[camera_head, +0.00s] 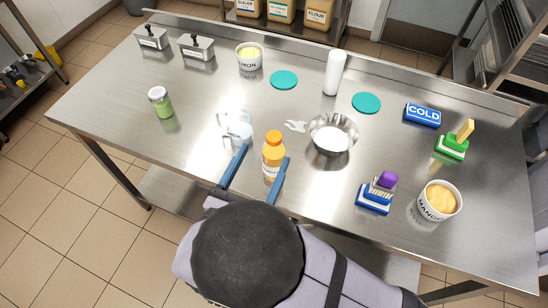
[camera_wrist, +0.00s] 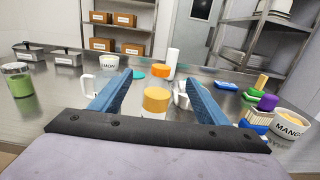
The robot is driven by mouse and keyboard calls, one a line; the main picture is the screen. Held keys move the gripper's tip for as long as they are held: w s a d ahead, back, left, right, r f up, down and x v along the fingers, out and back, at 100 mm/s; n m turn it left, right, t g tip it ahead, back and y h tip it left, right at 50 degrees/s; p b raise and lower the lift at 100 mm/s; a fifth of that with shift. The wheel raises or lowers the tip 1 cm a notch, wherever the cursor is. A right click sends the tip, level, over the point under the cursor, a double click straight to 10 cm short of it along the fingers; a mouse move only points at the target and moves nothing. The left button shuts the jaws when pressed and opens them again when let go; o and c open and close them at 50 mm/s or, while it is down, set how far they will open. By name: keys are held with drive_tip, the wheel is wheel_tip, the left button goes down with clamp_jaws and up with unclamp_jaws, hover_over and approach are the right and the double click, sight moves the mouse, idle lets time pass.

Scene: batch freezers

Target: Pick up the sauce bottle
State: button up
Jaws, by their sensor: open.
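The sauce bottle (camera_head: 273,157) is orange with a white label and an orange cap. It stands upright near the front edge of the steel table. My gripper (camera_head: 265,155) is open, its two blue fingers pointing at the bottle from the front edge. In the head view the right finger lies close beside the bottle; the left finger has a wider gap. In the wrist view the bottle (camera_wrist: 156,101) shows between the spread fingers (camera_wrist: 160,67), its lower part hidden by my gripper's dark bar. I cannot tell whether a finger touches it.
A steel bowl (camera_head: 345,126) is right of the bottle. A blue brush (camera_head: 375,198) and a mango tub (camera_head: 440,201) stand further right. A green jar (camera_head: 161,103) is at left; the table before it is clear.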

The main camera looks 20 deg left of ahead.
sight(274, 136)
wheel_tip(274, 136, down, 7)
drive_tip(key=shift+w+d+r+p, duration=0.1)
drive_tip(key=shift+w+r+p, duration=0.1)
drive_tip(key=shift+w+p, duration=1.15)
drive_tip(key=shift+w+r+p, duration=0.15)
drive_tip(key=shift+w+p, duration=0.55)
drive_tip(key=shift+w, duration=1.25)
drive_tip(key=shift+w+f, duration=0.15)
drive_tip(key=shift+w, duration=0.25)
drive_tip(key=c, duration=1.4)
drive_tip(key=shift+r, duration=0.2)
drive_tip(key=shift+r+b, duration=1.15)
drive_tip(key=shift+r, duration=3.7)
